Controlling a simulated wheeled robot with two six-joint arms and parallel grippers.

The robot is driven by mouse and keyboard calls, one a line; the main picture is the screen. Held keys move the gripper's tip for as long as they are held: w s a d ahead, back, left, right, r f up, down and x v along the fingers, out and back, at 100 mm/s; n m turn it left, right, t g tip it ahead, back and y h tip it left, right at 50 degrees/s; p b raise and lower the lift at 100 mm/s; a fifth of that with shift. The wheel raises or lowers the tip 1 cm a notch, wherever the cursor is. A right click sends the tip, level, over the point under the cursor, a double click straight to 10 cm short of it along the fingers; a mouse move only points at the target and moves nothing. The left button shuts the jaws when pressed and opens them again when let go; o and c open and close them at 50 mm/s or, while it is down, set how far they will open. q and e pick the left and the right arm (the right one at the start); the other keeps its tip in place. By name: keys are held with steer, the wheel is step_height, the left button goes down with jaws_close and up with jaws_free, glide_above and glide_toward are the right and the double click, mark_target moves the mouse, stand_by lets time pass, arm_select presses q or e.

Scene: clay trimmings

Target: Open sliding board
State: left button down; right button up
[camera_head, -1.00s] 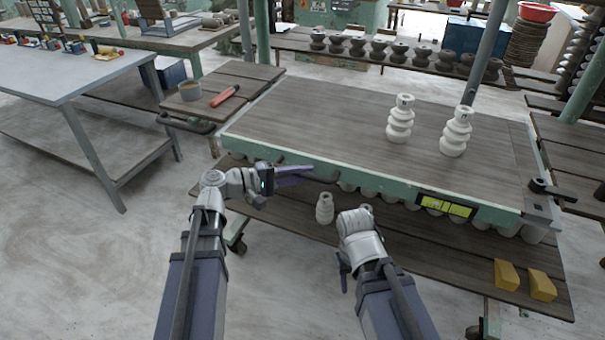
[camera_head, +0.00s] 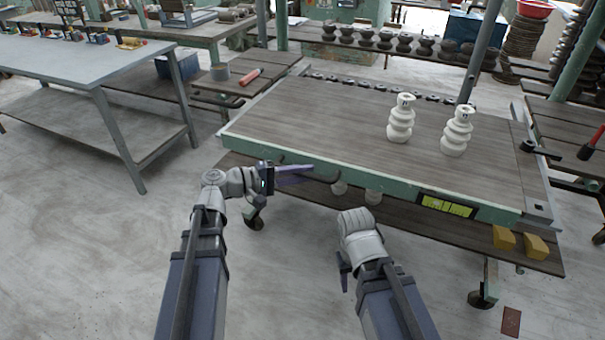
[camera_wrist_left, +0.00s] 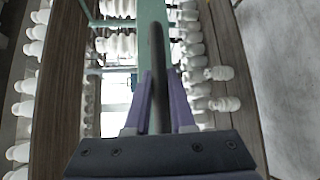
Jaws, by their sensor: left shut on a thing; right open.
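The sliding board (camera_head: 330,120) is a brown wood top with a green front edge, and two white ribbed insulators (camera_head: 401,120) (camera_head: 457,132) stand upright on it. My left gripper (camera_head: 295,175) is at the left part of the front edge. In the left wrist view its purple fingers (camera_wrist_left: 158,105) are shut on a dark bar handle (camera_wrist_left: 157,60). My right gripper (camera_head: 343,268) is low in front of the board, apart from it and empty; its fingers are mostly hidden by the wrist.
A lower wooden shelf (camera_head: 400,215) under the board holds white insulators (camera_head: 373,197) and yellow blocks (camera_head: 503,237). A row of dark pieces shows behind the board's back edge. A grey table (camera_head: 80,75) stands at left. The floor at front left is clear.

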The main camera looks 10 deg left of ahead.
arm_select(q)
steer(key=c, duration=0.8)
jaws_free()
steer(key=shift+o, duration=0.2)
steer(key=p+v, duration=0.1)
steer(key=v, duration=0.6)
steer(key=shift+s+a, duration=0.2)
steer(key=shift+a, duration=0.1)
steer(key=shift+d+r, duration=0.1)
